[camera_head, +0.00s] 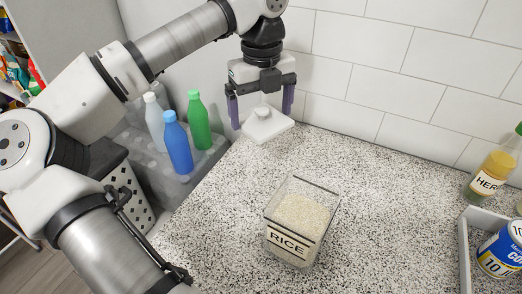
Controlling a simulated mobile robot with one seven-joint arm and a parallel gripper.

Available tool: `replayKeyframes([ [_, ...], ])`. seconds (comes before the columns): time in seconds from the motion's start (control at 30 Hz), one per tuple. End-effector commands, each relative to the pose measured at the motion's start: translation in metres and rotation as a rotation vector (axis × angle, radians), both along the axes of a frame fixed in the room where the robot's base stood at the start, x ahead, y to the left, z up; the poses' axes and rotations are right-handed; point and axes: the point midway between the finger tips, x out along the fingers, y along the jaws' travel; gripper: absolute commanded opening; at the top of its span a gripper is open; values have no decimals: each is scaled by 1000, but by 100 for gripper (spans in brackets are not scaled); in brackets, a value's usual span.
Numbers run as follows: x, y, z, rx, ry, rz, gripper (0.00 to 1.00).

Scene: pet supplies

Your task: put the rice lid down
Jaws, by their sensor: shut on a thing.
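The rice lid (268,128) is a white square plate with a small round knob, at the back of the counter near the tiled wall. My gripper (262,113) is above it, with its two purple fingers pointing down on either side. It is shut on the lid. I cannot tell whether the lid touches the counter. The rice container (291,252) is a clear square box labelled RICE, standing open on the counter in front of the lid. White rice (300,213) shows inside it.
The speckled counter (390,210) is clear to the right of the container. A grey tray (464,254) with a blue can (499,252) and a bottle labelled HER (490,177) are at the right. Blue (177,145), green (199,122) and white (154,120) bottles stand at the left.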

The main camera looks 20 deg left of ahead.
Motion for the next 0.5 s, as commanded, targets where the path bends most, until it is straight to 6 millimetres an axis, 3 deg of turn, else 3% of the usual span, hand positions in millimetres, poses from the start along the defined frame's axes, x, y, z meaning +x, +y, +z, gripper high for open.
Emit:
replayKeyframes([
  [0.2, -1, -1, -51, -3, 2, -2, 72],
  [0.5, 0, 0, -79, -1, 0, 0, 71],
])
